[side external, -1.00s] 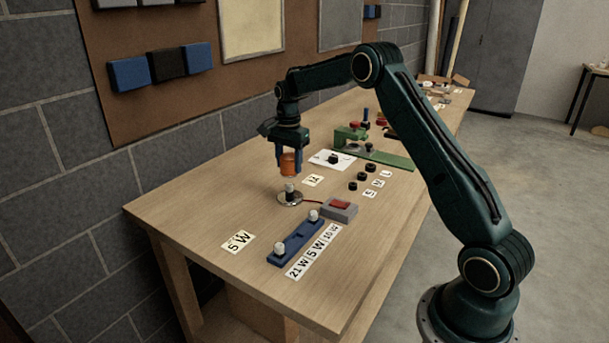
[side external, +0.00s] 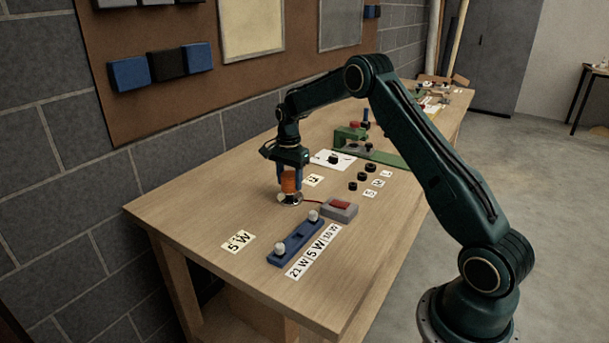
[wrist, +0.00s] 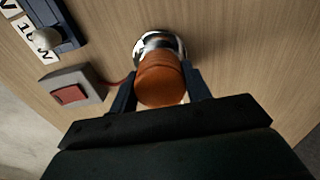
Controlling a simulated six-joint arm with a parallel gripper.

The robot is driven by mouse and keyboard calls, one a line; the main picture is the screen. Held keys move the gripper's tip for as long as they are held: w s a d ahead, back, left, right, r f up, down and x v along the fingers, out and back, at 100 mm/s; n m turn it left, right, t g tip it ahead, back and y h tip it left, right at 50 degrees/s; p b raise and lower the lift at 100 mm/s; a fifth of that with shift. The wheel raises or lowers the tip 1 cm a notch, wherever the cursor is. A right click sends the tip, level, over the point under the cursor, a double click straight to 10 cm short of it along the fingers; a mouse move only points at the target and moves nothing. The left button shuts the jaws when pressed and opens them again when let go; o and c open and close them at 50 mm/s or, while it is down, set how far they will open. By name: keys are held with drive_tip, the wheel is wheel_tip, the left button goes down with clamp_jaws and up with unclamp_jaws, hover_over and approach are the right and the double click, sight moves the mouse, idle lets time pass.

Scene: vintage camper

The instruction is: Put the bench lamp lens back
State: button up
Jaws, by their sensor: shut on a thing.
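The orange lens (side external: 289,182) is a short ribbed cylinder, and it also shows in the wrist view (wrist: 160,80). My gripper (side external: 289,178) is shut on it, with one blue finger on each side. The lens is upright over the round chrome lamp base (side external: 291,201) on the bench, and the base's rim shows in the wrist view (wrist: 140,42). The bulb on the base is hidden by the lens. I cannot tell whether the lens is fully seated on the base.
A grey box with a red switch (side external: 339,208) is wired to the lamp, close to its right. Labels (side external: 238,242), black rings (side external: 362,177) and a green fixture (side external: 380,156) are nearby.

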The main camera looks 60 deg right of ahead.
sight(289, 174)
drive_tip(key=shift+f, duration=0.6)
drive_tip(key=o, duration=1)
drive_tip(key=shift+c, duration=0.2)
drive_tip(key=shift+r, duration=0.1)
wheel_tip(289, 174, up, 12)
drive_tip(key=shift+r, duration=0.55)
